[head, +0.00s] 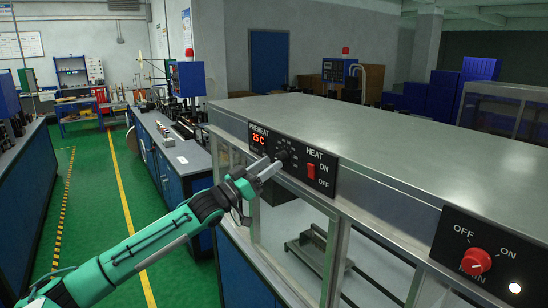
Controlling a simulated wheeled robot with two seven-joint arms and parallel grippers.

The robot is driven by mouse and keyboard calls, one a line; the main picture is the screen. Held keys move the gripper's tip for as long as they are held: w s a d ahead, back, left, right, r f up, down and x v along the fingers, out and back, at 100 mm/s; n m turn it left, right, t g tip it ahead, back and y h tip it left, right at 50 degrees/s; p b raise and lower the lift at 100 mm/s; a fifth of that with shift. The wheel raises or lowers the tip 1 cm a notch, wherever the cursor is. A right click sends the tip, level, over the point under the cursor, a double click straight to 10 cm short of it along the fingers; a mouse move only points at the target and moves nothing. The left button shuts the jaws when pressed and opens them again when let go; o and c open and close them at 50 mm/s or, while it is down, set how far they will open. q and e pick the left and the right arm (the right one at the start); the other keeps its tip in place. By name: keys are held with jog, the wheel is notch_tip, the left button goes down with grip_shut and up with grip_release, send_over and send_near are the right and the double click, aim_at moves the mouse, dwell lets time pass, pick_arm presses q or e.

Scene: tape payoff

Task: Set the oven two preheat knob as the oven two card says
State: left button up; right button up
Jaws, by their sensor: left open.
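The preheat knob (284,156) is a dark dial on a black panel (322,158) on the oven's front edge. Beside it a red display (259,138) under the word PREHEAT reads 25 C. My left gripper (272,169) comes in from the lower left with its fingertips at the knob, partly covering it. It is open; I cannot tell whether the fingers are around the knob or touching it. I cannot make out an oven two card. My right gripper is not in view.
A red HEAT switch (311,171) sits right of the knob. A red MAIN knob (476,261) and a lit white lamp (515,288) are on another panel. The oven's metal top (370,125) is bare. Green floor (95,190) is free at the left.

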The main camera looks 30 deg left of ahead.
aim_at(282, 158)
pick_arm(q)
jog(key=shift+p+x, duration=0.45)
jog(key=shift+x, duration=0.95)
jog(key=c, duration=1)
